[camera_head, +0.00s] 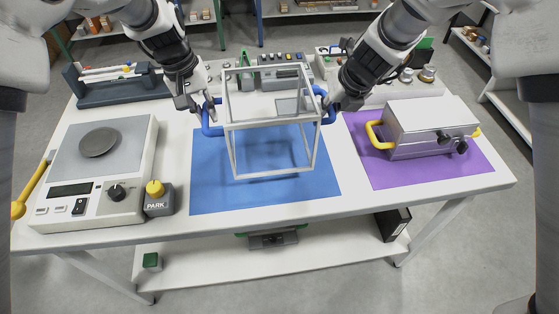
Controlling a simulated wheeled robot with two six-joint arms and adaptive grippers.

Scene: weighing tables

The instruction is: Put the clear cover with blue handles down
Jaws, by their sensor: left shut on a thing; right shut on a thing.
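The clear cover (272,176), a see-through box with a white frame and a blue handle on each side, is upright over the blue mat (215,198). My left gripper (203,104) is shut on its left blue handle (208,122). My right gripper (332,101) is shut on its right blue handle (329,117). I cannot tell whether the cover's lower edge touches the mat or hangs just above it. I see nothing inside the cover.
A scale (125,180) with a dark disc (98,142) stands left of the mat, beside a yellow-knobbed PARK block (158,206). A metal box (422,118) with yellow handles stands on a purple mat (385,176) at right. A tool rack (120,92) and control panels (281,76) line the back.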

